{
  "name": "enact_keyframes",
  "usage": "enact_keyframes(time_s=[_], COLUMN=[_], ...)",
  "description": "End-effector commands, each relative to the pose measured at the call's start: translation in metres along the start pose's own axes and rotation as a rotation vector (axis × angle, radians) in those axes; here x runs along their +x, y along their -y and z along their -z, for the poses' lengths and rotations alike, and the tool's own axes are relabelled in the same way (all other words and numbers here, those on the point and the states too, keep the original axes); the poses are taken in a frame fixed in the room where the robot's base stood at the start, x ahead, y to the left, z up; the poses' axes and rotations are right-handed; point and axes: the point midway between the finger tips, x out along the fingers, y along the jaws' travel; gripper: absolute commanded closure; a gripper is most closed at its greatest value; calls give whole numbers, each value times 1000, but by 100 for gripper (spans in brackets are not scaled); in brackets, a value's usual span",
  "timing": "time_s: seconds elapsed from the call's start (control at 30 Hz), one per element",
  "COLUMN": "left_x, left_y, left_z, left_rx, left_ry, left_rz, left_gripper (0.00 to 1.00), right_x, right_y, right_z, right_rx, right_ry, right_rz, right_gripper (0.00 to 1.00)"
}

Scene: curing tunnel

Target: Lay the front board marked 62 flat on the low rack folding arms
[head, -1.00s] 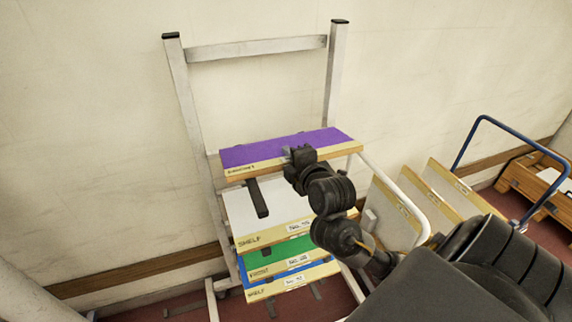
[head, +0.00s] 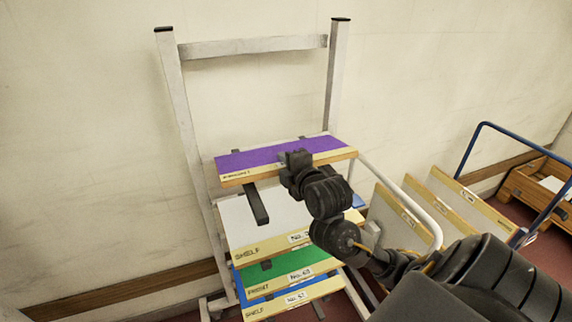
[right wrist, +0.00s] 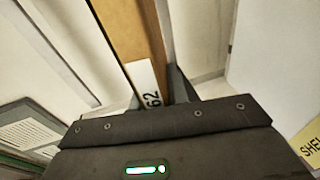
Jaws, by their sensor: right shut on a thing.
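The board with a purple top (head: 262,157) lies about level near the top of the grey rack (head: 172,100). My right gripper (head: 294,162) is shut on its front edge, right of the middle. In the right wrist view a white label reading 62 (right wrist: 149,88) sits on the wooden edge between my fingers. A dark folding arm (head: 256,205) of the rack sticks out below the board's front edge. Small dark tabs show behind the board's back edge. I cannot tell whether the board rests on the arms or hangs just above them. My left gripper is out of view.
Below are a white shelf board (head: 240,222), a green front board (head: 270,271) and a blue-topped shelf board (head: 290,298). The wall stands close behind the rack.

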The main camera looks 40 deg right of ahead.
Motion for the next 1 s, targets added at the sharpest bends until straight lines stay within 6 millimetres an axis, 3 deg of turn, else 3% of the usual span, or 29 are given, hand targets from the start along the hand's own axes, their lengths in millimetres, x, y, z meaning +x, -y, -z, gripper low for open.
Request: enact_keyframes(time_s=[0.9, 0.93, 1.0], left_x=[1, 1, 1], left_y=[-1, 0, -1], left_z=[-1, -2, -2], left_rx=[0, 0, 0], left_ry=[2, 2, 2], left_rz=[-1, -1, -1], left_gripper=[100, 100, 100], right_x=[2, 2, 2], right_y=[7, 7, 7], right_z=[-1, -1, -1], right_rx=[-1, -1, 0], right_ry=[1, 0, 0], right_rz=[-2, -2, -2], right_gripper=[100, 81, 72])
